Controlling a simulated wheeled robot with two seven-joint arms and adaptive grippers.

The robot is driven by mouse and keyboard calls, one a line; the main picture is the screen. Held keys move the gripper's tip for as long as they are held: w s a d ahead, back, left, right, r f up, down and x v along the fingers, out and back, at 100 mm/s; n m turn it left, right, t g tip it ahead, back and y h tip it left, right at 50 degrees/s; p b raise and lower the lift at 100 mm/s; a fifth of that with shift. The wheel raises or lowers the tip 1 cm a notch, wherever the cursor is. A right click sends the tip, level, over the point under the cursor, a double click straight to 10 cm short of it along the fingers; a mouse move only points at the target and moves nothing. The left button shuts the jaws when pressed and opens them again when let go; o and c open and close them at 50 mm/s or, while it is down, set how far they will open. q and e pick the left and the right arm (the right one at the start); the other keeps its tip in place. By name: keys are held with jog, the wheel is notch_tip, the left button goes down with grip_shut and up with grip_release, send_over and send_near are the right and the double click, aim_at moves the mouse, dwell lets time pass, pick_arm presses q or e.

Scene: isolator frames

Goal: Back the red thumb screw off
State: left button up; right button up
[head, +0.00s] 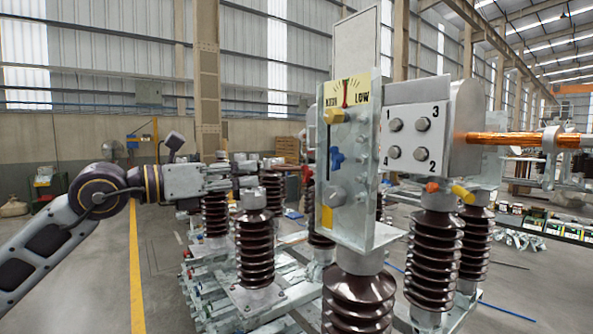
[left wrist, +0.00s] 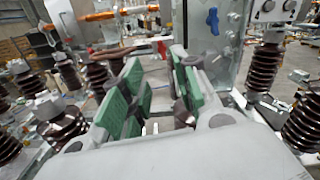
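A small red screw-like part (head: 307,173) sticks out at the left side of the upright metal panel (head: 352,215) in the head view. A red-orange part (left wrist: 162,49) shows beyond the fingertips in the left wrist view; it looks like the same screw, but it is small and blurred. My left gripper (head: 250,174) is left of the red part in the head view, apart from it. Its green-padded fingers (left wrist: 158,63) are spread in the left wrist view with nothing between them. My right gripper is not in view.
The panel carries a blue knob (head: 337,158), a yellow knob (head: 333,116) and a dial (head: 348,91). Brown ribbed insulators (head: 255,245) stand below and around my left gripper. A box with numbered bolts (head: 410,140) and a copper bar (head: 510,138) are at right.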

pick_arm(q)
jog(key=p, duration=0.4)
send_near(302, 169)
jog(key=x, duration=0.6)
jog(key=shift+r, duration=0.15)
jog(key=shift+p+x, duration=0.3)
jog(key=shift+x, duration=0.7)
jog(key=shift+w+d, duration=0.2)
grip_shut()
